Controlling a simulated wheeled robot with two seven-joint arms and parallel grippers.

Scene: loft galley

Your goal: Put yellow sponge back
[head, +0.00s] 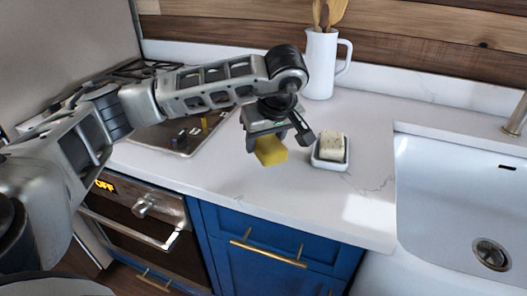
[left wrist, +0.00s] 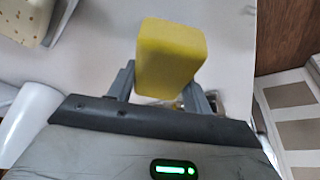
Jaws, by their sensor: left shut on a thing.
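My left gripper (head: 276,143) is shut on the yellow sponge (head: 270,152), a plain block that sticks out below the fingers. The sponge is over the white countertop near its front part; the gap beneath it is hard to judge. In the left wrist view the sponge (left wrist: 170,55) sits between the two fingers, its free end pointing away from the gripper. To its right in the head view is a small white dish (head: 330,164) with a cream speckled block (head: 332,146) on it. The sponge and the dish are apart. My right gripper is out of view.
A white pitcher (head: 321,65) with wooden utensils stands behind the gripper against the wall. The sink (head: 455,195) is at right. Countertop between dish and sink is clear.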

